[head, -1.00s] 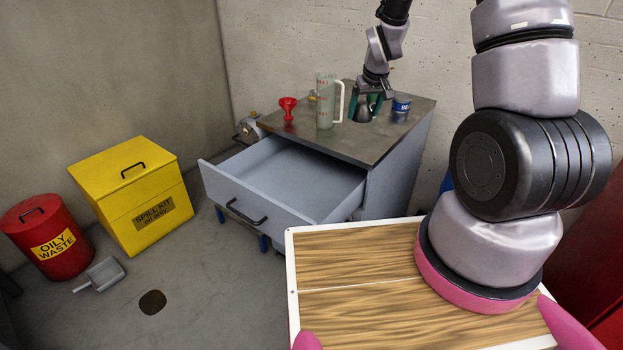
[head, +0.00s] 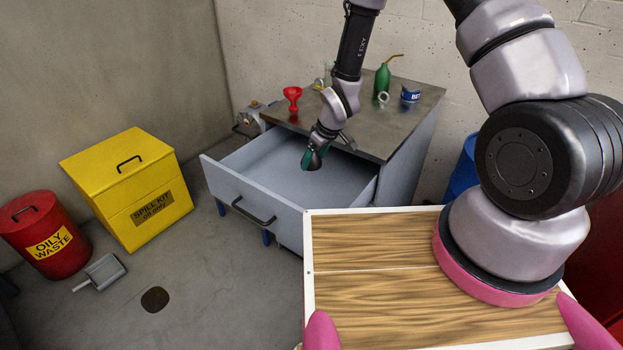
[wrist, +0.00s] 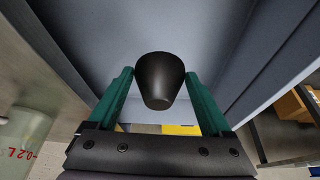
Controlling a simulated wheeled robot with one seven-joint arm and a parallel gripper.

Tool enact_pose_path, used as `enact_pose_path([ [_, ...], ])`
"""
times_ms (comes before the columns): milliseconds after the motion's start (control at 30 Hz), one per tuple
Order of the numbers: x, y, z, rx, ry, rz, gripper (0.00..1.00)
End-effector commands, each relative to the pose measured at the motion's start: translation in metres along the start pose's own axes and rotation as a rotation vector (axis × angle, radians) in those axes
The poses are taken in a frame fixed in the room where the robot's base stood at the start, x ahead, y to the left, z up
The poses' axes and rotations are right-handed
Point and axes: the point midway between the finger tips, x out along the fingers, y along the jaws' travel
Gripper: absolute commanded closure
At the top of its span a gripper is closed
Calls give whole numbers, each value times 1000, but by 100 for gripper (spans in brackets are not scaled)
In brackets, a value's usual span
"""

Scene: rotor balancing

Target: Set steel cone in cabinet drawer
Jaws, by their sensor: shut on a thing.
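The steel cone (wrist: 160,80) is a dark, tapered piece held between the green fingers of my gripper (wrist: 160,95) in the wrist view. In the head view the cone (head: 311,160) hangs from my gripper (head: 318,146) over the open cabinet drawer (head: 247,178). The drawer is pulled out of the grey cabinet (head: 400,165), and its floor looks empty. The cone appears apart from the drawer floor, though the exact height is hard to tell. My arm partly hides the cabinet top.
On the cabinet top (head: 361,131) stand a red funnel (head: 292,96), a green oil can (head: 382,79), a metal ring (head: 383,97) and a blue can (head: 410,93). A measuring jug (wrist: 22,140) shows in the wrist view. The drawer walls surround the gripper's area.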

Motion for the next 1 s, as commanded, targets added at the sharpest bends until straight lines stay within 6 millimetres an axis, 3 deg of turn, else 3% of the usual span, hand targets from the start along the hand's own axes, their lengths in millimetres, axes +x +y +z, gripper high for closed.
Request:
enact_pose_path([
  [100,23,-26,6,-59,6,-33,94],
  [267,41,-42,12,-93,12,-52,94],
  [500,81,-44,27,-96,13,-54,94],
  [1000,130,-44,47,-96,13,-53,94],
])
